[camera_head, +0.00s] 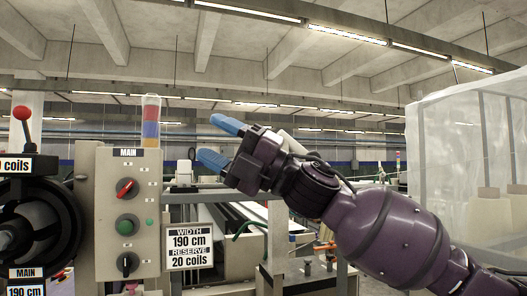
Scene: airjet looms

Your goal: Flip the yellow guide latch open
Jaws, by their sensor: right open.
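My right gripper (220,142) comes in from the right on its purple arm. Its two blue fingertips point left and stand apart, with nothing between them. It is raised in front of the loom, right of the red, blue and pale signal light (151,121). I cannot make out a yellow guide latch in this view; it may be hidden or out of frame. My left gripper is not in view.
A grey control panel (97,232) with a red knob (126,188), a green button (126,225) and a black knob (128,264) stands at left. A sign (189,247) hangs beside it. A black drum unit (62,215) is far left. A translucent enclosure (465,140) stands right.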

